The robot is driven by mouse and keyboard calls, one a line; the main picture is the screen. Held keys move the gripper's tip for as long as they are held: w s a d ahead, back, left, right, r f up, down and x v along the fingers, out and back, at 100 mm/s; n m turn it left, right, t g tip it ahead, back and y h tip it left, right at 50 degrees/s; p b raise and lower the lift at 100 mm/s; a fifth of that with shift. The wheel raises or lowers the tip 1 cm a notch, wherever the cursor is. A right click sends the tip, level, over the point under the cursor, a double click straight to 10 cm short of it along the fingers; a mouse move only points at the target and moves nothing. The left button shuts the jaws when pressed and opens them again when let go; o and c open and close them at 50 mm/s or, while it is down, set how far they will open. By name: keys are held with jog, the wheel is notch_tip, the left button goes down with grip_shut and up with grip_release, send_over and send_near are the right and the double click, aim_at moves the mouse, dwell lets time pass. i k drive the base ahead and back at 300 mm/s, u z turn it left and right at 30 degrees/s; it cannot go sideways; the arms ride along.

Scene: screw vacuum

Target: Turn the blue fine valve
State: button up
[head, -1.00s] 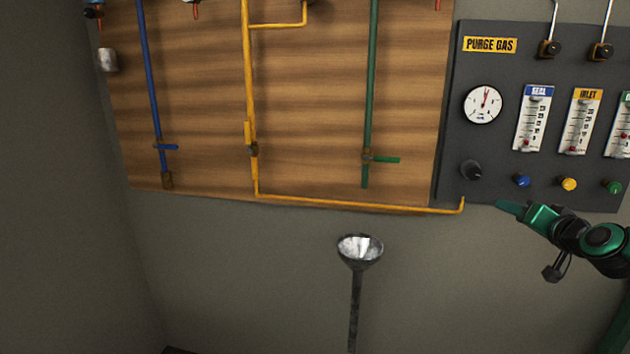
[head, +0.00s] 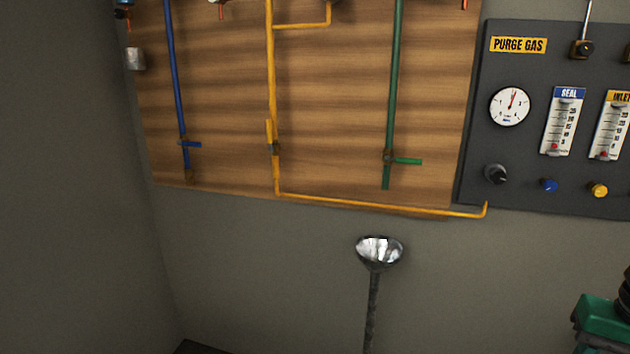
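A small blue knob (head: 548,185) sits on the dark panel, below the flow meter with the blue SEAL label (head: 565,121). A blue pipe (head: 175,85) on the wooden board at the left also has a blue lever valve (head: 190,144) near its lower end. The frame does not show which of these is the fine valve. My gripper's fingertips are out of view.
The dark panel (head: 530,170) also carries a round gauge (head: 510,106), a black knob (head: 496,174) and a yellow knob (head: 598,190). A metal funnel (head: 380,252) on a pipe stands below the board. A yellow pipe (head: 380,205) runs along the board's lower edge.

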aim_at(549, 186)
jog(key=u, duration=0.35)
jog(key=k, duration=1.1)
jog(key=z, duration=0.85)
jog(key=i, duration=1)
jog(key=z, duration=0.05)
